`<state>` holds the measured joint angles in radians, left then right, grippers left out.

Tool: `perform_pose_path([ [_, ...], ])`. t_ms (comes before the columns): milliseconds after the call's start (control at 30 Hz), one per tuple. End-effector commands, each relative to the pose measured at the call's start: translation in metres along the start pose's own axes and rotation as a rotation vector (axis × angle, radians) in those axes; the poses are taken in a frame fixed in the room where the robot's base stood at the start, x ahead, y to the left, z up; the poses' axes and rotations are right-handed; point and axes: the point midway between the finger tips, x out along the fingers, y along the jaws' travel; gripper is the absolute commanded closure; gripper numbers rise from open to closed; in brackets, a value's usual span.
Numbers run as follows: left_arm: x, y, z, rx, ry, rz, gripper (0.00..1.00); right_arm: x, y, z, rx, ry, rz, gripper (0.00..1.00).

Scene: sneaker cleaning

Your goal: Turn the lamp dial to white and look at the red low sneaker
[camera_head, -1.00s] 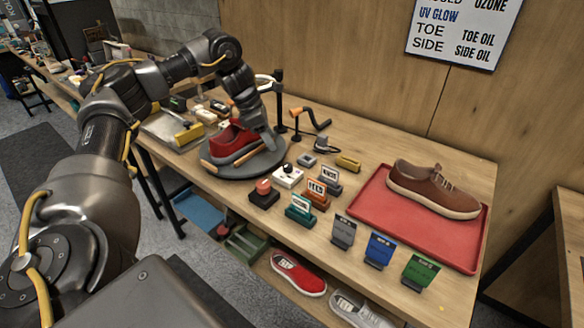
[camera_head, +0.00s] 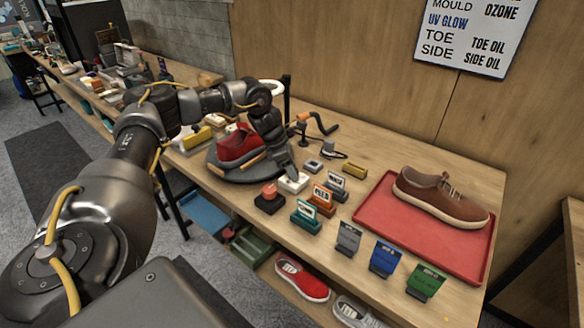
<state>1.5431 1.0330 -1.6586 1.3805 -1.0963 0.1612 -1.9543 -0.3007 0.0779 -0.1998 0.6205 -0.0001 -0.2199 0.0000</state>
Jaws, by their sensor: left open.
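The red low sneaker (camera_head: 238,146) sits on a dark round turntable (camera_head: 228,172), partly hidden by my left arm. A small white box (camera_head: 294,184), which looks like the lamp dial, stands on the table just right of the turntable. Its knob is hidden by my left gripper (camera_head: 290,174), which points down at the box's top and is open. I cannot tell whether the fingers touch the knob. A white ring lamp (camera_head: 270,86) on a black post shows behind my arm. My right gripper is out of view.
A red button block (camera_head: 270,198) and small labelled stands (camera_head: 321,200) crowd close to the dial. A brown sneaker (camera_head: 440,196) lies on a red tray (camera_head: 378,213) at right. Grey, blue and green cards (camera_head: 385,258) line the front edge. Another red shoe (camera_head: 302,277) is below.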

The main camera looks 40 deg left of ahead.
Motion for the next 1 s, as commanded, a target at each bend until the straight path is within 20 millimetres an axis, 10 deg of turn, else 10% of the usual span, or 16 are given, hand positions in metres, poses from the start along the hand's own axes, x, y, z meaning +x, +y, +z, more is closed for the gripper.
perform_pose_path([
  [333, 0.004, -0.0001, 0.0001, 0.0, 0.0, 0.0, 0.51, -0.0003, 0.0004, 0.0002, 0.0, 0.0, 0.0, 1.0],
  [667, 0.0037, -0.0001, 0.0, 0.0, 0.0, 0.0, 0.94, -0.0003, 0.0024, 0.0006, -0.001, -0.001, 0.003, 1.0],
  [1000, 0.0026, -0.0006, 0.0002, -0.05, -0.001, 0.02, 0.94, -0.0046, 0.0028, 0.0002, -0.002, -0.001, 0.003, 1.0],
])
